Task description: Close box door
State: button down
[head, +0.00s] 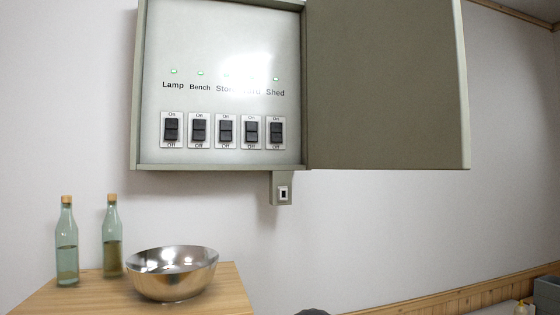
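A grey-green wall box (137,110) hangs on the white wall, its top cut off by the picture edge. Its door (385,85) is hinged on the right side of the box and stands open, swung out to the right. Inside is a white panel (220,45) with several black switches, labels such as Lamp, Bench and Shed, and small green lights. A small tab with a dark-framed slot (283,193) sits below the box's lower right edge. My gripper is not in view.
A wooden table (225,296) at the lower left bears a shiny metal bowl (172,272) and two corked bottles (67,243) (112,240). A grey bin (547,295) stands at the lower right. The wall below the door is clear.

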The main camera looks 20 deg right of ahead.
aim_at(387, 86)
jog(key=u, duration=2.8)
jog(key=k, duration=2.1)
jog(key=z, duration=2.35)
